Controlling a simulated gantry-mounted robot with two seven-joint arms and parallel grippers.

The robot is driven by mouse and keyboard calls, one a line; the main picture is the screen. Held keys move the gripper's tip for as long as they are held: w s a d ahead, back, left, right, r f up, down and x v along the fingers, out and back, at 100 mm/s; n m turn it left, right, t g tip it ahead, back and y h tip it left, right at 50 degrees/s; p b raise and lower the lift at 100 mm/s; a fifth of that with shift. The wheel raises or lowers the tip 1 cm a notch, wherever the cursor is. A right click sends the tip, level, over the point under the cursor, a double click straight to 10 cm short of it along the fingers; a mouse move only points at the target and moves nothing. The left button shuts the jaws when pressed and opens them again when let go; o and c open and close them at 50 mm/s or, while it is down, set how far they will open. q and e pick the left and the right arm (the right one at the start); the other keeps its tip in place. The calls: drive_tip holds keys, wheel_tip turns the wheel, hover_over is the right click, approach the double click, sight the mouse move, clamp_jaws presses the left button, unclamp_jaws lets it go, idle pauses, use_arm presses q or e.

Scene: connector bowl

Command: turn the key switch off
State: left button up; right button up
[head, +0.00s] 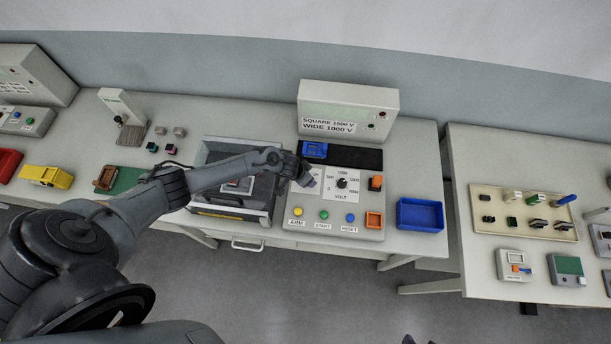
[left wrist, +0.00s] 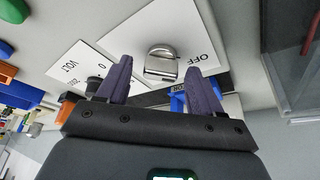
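The key switch (left wrist: 161,63) shows in the left wrist view as a silver metal piece on a white plate (left wrist: 190,38) printed "OFF". My left gripper (left wrist: 158,70) is open, with one dark finger on each side of the key switch and gaps between them. I see no contact. In the head view my left gripper (head: 306,174) is over the left part of the control panel (head: 334,218) and hides the key switch there. Small dark shapes at the bottom edge of the head view may be part of my right arm; I cannot make out that gripper.
A volt dial (head: 342,183) is right of my left gripper, with yellow, green and blue buttons below. A blue connector (head: 315,150) lies on a black strip behind. A blue bin (head: 420,200) is right of the panel. A black-and-grey fixture (head: 240,211) lies under my left arm.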

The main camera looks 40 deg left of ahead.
use_arm(q)
drive_tip(key=shift+r, duration=0.1)
drive_tip(key=p+v, duration=0.1)
drive_tip(key=v, duration=0.9)
drive_tip(key=shift+r, duration=0.3)
drive_tip(key=shift+s+f, duration=0.1)
drive_tip(key=shift+s, duration=0.1)
